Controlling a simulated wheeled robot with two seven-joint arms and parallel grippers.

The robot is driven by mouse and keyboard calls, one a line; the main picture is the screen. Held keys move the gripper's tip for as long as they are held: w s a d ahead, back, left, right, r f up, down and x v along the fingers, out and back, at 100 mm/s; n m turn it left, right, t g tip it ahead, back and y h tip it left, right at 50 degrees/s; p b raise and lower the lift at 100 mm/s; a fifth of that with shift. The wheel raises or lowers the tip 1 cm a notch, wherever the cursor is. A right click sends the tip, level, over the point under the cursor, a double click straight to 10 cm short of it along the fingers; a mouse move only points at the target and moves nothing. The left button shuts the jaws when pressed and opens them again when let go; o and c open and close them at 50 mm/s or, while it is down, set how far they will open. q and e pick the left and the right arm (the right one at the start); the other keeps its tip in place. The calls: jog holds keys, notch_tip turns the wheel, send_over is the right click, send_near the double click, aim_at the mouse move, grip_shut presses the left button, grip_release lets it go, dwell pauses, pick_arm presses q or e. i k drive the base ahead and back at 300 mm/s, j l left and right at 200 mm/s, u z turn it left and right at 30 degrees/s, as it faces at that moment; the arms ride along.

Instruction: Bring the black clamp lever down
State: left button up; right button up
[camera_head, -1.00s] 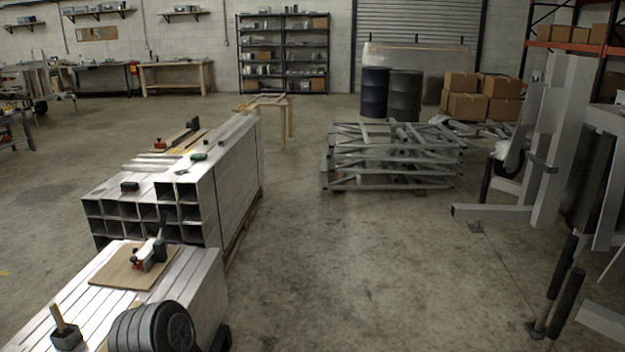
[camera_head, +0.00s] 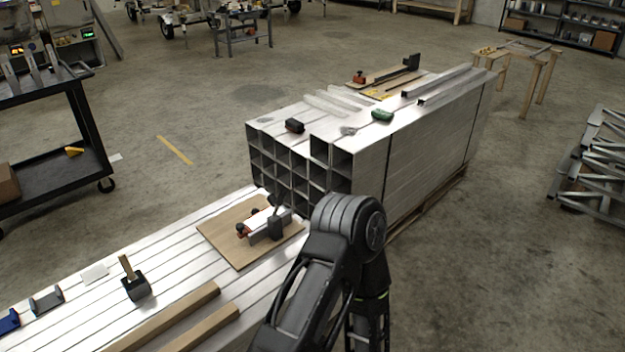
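A toggle clamp with orange-red and grey parts (camera_head: 258,229) sits on a square wooden board (camera_head: 222,231) on the near stack of aluminium profiles. The clamp's black lever (camera_head: 276,226) is at its right end and appears to stand up from it; its exact angle is hard to tell at this size. A black jointed arm of mine rises from the bottom, just right of the board, with its bend apart from the clamp in the picture.
The near profile stack (camera_head: 178,241) also carries a mallet (camera_head: 134,283), wooden strips (camera_head: 165,318) and small blocks. A taller stack of square tubes (camera_head: 400,150) stands behind. A black cart (camera_head: 55,175) is at left, with open floor between.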

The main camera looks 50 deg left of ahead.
aim_at(275, 201)
jog(key=i+u, duration=0.35)
jog(key=i, duration=0.15)
jog(key=i+l+u, duration=0.2)
jog(key=i+u, duration=0.2)
jog(key=i, duration=0.15)
jog(key=i+j+u, duration=0.1)
jog(key=i+u, duration=0.15)
jog(key=u, duration=0.2)
jog(key=i+u, duration=0.25)
jog(key=u, duration=0.25)
jog(key=i+u, duration=0.2)
jog(key=u, duration=0.25)
jog(key=i+l+u, duration=0.2)
jog(key=u, duration=0.25)
